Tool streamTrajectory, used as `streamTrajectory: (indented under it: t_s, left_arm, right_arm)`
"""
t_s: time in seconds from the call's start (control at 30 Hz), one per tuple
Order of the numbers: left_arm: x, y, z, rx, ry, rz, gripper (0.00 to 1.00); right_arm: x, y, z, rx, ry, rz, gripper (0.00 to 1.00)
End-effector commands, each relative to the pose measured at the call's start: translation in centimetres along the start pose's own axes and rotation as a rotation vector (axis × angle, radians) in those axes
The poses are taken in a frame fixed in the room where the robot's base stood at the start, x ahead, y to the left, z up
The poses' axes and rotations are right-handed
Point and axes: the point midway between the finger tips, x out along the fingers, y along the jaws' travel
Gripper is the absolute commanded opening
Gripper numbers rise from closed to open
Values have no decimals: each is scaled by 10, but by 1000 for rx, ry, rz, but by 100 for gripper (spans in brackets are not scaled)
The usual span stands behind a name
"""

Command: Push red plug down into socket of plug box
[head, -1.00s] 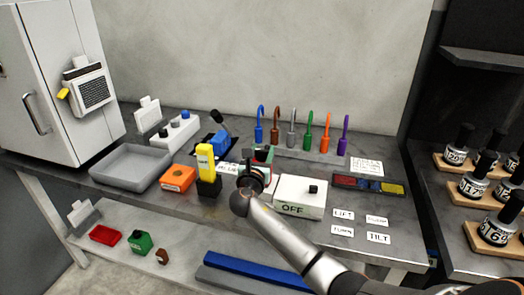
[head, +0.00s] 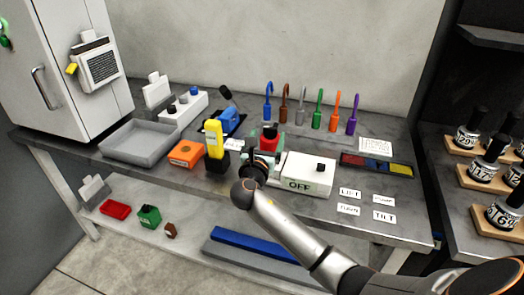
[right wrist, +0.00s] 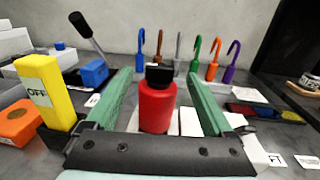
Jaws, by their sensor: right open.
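The red plug (right wrist: 157,106) stands upright with a black top, in the middle of the right wrist view. It also shows in the head view (head: 270,139), just beyond my right gripper. My right gripper (right wrist: 158,76) is open, its green fingers to the left and right of the plug with gaps on both sides. Whether the fingertips reach past the plug I cannot tell. In the head view the right gripper (head: 266,156) partly covers the area below the plug. The socket and the plug box cannot be made out clearly. My left gripper is not in view.
A white OFF box (head: 307,174) stands close right of my gripper. A yellow block in a black holder (head: 214,140) and an orange box (head: 185,154) stand to the left. A blue block with a lever (head: 229,121) and several coloured hooks (head: 318,108) are behind.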

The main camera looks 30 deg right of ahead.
Motion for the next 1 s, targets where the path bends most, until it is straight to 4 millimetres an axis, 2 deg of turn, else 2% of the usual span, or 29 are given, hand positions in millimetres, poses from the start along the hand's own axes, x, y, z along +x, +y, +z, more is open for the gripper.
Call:
streamTrajectory:
  t_s: [0.03,0.2,0.4,1.0]
  left_arm:
    - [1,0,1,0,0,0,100]
    - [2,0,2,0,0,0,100]
    - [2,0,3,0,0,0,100]
    - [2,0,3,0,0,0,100]
  right_arm:
    - [-13,0,-2,3,3,2,87]
    - [-48,0,-1,3,2,2,87]
    - [-71,0,0,1,0,0,87]
    - [-76,0,1,1,-1,-1,87]
